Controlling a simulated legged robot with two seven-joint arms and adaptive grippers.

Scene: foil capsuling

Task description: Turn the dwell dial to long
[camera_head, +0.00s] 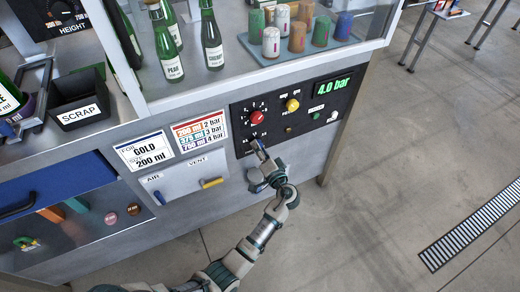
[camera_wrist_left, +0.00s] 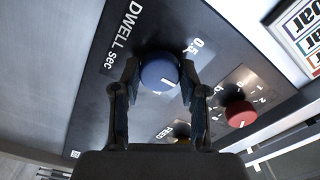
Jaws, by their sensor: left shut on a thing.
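The dwell dial (camera_wrist_left: 160,72) is a round blue knob with a white pointer mark, on a black panel lettered "DWELL sec" (camera_wrist_left: 122,34). A "0.5" scale mark shows to its upper right in the left wrist view; the rest of its scale is hidden or unreadable. My left gripper (camera_wrist_left: 160,80) is shut on the dial, one finger on each side of it. In the head view my left gripper (camera_head: 260,150) is at the lower left of the control panel (camera_head: 272,132) and hides the dial. My right gripper is not in view.
A red knob (camera_head: 257,117) sits just above my left gripper, with a yellow knob (camera_head: 292,104) to its right. A green display (camera_head: 333,87) reads 4.0 bar. A yellow vent handle (camera_head: 211,183) is at the left. Bottles stand behind glass above.

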